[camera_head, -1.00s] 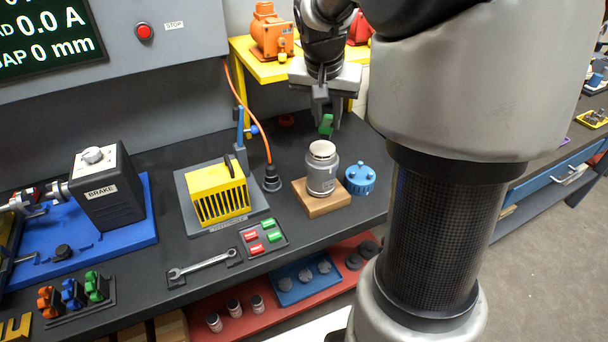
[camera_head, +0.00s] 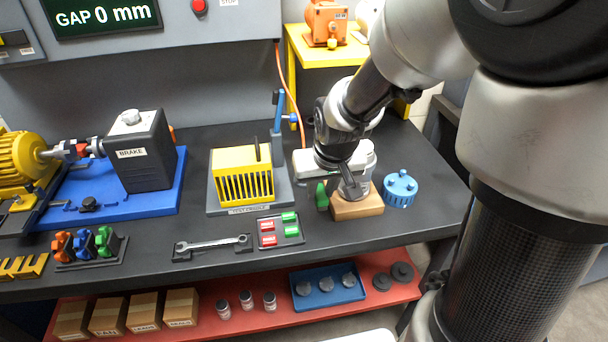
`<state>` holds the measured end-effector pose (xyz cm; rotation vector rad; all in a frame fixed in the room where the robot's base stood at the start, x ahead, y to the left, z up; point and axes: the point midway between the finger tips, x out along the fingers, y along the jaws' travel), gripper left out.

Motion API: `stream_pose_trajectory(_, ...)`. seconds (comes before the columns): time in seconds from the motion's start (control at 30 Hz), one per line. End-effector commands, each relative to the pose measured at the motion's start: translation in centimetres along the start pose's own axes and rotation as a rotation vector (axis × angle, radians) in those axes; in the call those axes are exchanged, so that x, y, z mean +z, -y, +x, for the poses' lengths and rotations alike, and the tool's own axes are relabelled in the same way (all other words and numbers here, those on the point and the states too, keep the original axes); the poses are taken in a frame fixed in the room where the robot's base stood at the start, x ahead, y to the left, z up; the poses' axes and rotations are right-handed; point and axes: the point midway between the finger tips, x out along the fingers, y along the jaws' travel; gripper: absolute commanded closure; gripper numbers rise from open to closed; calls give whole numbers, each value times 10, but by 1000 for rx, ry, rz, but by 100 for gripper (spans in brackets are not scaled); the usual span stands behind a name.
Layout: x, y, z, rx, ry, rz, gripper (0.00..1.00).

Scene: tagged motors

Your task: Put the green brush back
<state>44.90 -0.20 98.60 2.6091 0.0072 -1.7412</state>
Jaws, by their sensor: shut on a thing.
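My gripper (camera_head: 322,184) points down over the right part of the black bench. A small green piece (camera_head: 321,197), which I take for the green brush, shows at its fingertips, and the jaws are shut on it. It is just left of the wooden block (camera_head: 357,208). I cannot tell whether it touches the bench.
A lidded blue round part (camera_head: 400,188) stands right of the block. The yellow slotted unit (camera_head: 242,175) with its upright blue lever (camera_head: 277,115) is to the left. In front lie a tray of red and green pieces (camera_head: 279,229) and a wrench (camera_head: 212,243).

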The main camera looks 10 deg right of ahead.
Motion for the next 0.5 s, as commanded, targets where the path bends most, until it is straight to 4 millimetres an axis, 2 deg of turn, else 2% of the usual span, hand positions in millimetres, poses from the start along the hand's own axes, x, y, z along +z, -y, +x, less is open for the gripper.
stream_pose_trajectory(0.03,6,0,14,-1,5,-1,98)
stream_pose_trajectory(0.1,11,0,24,-1,4,-1,98)
stream_pose_trajectory(0.37,18,0,44,0,1,1,98)
stream_pose_trajectory(0.5,27,0,64,0,3,0,98)
